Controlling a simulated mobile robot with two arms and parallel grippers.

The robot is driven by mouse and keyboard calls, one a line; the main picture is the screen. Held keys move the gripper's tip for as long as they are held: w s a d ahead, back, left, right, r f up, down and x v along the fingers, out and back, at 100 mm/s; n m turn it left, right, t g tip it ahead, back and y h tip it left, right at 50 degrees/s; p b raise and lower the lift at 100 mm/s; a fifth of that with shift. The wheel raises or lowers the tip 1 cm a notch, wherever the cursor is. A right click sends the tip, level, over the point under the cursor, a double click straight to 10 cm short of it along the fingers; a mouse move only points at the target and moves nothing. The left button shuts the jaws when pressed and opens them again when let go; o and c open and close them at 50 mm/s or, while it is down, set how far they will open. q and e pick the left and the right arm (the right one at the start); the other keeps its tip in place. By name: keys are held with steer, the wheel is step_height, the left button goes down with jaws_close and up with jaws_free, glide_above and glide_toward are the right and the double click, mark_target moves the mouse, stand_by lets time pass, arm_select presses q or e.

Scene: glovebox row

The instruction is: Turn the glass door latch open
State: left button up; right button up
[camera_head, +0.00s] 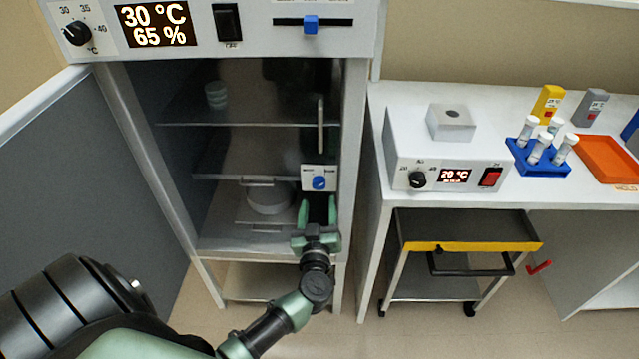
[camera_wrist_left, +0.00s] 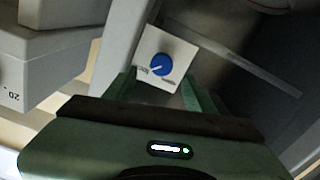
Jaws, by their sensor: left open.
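The glass door (camera_head: 265,130) of the cabinet is closed, with shelves showing through it. Its latch is a blue knob (camera_head: 319,183) on a small white plate near the door's right edge. The knob also shows in the left wrist view (camera_wrist_left: 161,64), on its tilted plate above the fingers. My left gripper (camera_head: 318,208) is open just below the knob, with its green fingers pointing up toward it. The fingers look apart from the knob; the exact gap is hard to judge. My right gripper is not in view.
A vertical door handle (camera_head: 320,125) is above the latch. A grey panel (camera_head: 90,190) stands on the left. On the right is a white bench (camera_head: 395,105) with a control box (camera_head: 450,160) and a blue tube rack (camera_head: 538,160). A cart (camera_head: 455,260) stands below it.

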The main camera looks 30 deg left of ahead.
mark_target(318, 185)
arm_select(q)
steer(key=x, duration=0.4)
steer(key=shift+w+a+r, duration=0.1)
steer(key=shift+a+r, duration=0.2)
steer(key=shift+a, duration=0.05)
steer(key=shift+x, duration=1.1)
steer(key=shift+w+f, duration=0.2)
steer(key=shift+r, duration=0.1)
jaws_close()
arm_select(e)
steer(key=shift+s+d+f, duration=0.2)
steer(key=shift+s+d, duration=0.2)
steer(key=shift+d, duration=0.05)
